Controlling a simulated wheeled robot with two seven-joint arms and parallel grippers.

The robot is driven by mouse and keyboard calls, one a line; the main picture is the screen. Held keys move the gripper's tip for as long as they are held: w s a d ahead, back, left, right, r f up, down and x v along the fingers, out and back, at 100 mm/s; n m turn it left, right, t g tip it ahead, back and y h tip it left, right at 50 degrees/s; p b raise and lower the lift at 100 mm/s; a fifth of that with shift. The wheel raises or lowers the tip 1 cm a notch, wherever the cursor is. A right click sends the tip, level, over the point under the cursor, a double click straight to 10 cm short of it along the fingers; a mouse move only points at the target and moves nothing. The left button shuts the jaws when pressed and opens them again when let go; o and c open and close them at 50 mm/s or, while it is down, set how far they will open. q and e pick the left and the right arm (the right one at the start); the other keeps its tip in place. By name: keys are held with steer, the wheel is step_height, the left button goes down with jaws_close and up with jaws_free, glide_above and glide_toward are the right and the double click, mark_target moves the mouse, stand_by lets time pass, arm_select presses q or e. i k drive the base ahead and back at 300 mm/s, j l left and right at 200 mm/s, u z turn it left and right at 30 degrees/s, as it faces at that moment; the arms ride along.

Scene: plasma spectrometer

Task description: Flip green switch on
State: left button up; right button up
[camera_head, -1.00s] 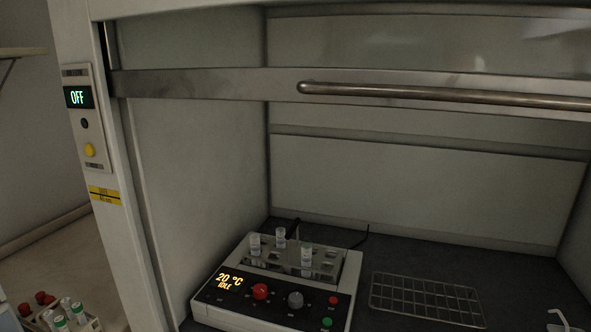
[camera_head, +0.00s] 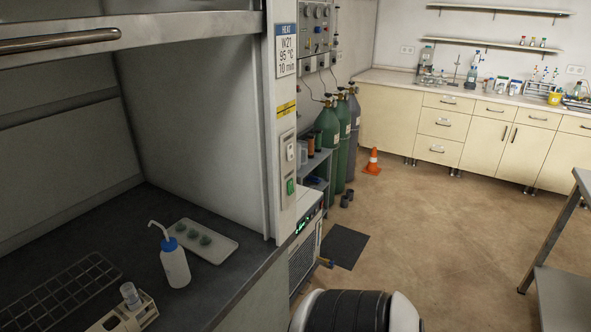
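A green switch (camera_head: 291,187) sits on the right front post of the fume hood, low on a pale switch plate. A white switch (camera_head: 290,152) sits just above it. The switches are too small to tell their positions. Neither of my grippers is in view. A black and white part of my own body shows at the bottom edge, right of the hood.
In the hood stand a wash bottle (camera_head: 175,265), a white tray (camera_head: 222,245), a wire rack (camera_head: 62,290) and a small tube holder (camera_head: 134,316). Gas cylinders (camera_head: 328,140) and an orange cone (camera_head: 373,162) stand beyond the post. Open floor lies at right.

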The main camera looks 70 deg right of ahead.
mark_target(291, 190)
steer(key=z, duration=2.25)
